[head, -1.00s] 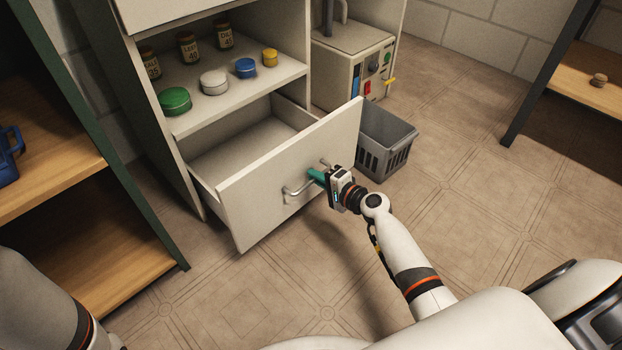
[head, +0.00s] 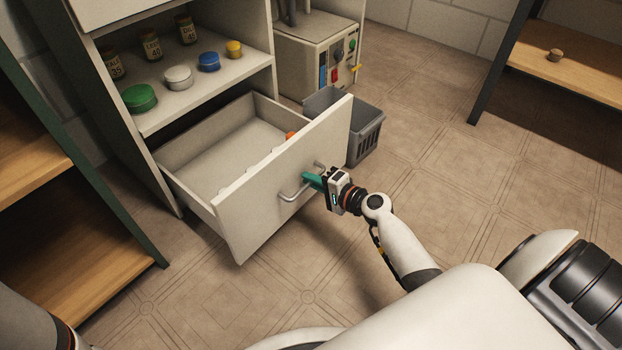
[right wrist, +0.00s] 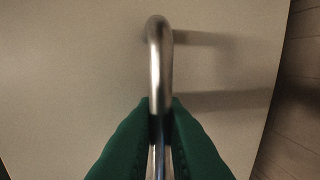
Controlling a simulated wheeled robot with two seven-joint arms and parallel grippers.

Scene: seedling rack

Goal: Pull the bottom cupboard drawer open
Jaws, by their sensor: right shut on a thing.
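The bottom cupboard drawer (head: 235,215) stands well out from the cupboard, and its inside shows. Its metal bar handle (head: 287,197) runs across the front panel. My right gripper (head: 311,180), with green fingers, is shut on the handle toward its right part. In the right wrist view the handle (right wrist: 159,60) passes down between the green fingertips (right wrist: 160,118). An orange thing (head: 291,135) shows inside the drawer behind the front panel, partly hidden. My left gripper is out of view.
A grey basket (head: 368,140) stands on the floor close to the drawer's right end. Jars and round tins, among them a green tin (head: 139,98), stand on the shelf above. A wooden rack (head: 75,240) is at the left. The floor before the drawer is clear.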

